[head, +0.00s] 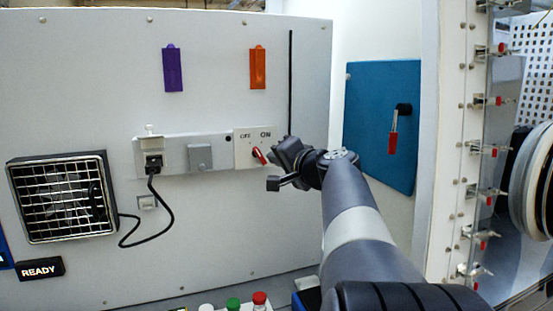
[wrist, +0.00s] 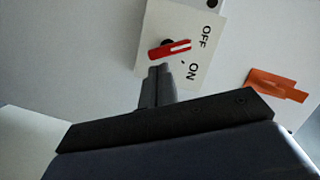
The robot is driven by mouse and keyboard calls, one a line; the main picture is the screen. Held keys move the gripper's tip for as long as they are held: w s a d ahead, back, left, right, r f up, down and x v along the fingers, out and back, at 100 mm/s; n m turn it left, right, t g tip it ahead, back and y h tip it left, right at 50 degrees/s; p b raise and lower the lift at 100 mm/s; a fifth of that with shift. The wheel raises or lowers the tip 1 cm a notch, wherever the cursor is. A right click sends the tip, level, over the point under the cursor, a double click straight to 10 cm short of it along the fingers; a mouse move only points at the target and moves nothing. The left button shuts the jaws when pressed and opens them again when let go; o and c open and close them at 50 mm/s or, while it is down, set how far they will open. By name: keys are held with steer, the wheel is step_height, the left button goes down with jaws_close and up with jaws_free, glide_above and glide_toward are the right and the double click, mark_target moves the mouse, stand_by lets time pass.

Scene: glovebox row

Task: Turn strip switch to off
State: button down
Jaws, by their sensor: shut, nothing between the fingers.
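The strip switch (head: 259,155) is a red lever with a white stripe on a pale plate at the right end of the outlet strip (head: 215,152). OFF is printed at the plate's upper left and ON at its upper right. In the wrist view the switch lever (wrist: 170,49) lies tilted, its white-striped end nearer OFF than ON. My gripper (head: 277,166) is just right of the lever in the head view. Its shut, empty fingertips (wrist: 156,72) sit close beside the lever in the wrist view; I cannot tell whether they touch it.
A black plug (head: 154,163) with a cord sits in the strip's left socket, left of a grey cover. A fan grille (head: 62,196) is at the left. Purple (head: 172,69) and orange (head: 257,68) tags hang above.

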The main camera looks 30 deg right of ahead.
steer(key=shift+a+f+m+b, duration=0.25)
steer(key=shift+f+m+b, duration=0.2)
steer(key=shift+b, duration=0.3)
steer(key=m+b, duration=0.2)
steer(key=m+t+b, duration=0.1)
steer(key=shift+w+a+f+y+b, duration=0.1)
steer(key=shift+a+f+y+b, duration=0.2)
steer(key=shift+f+y+b, duration=0.1)
steer(key=shift+r, duration=0.1)
stand_by(0.4)
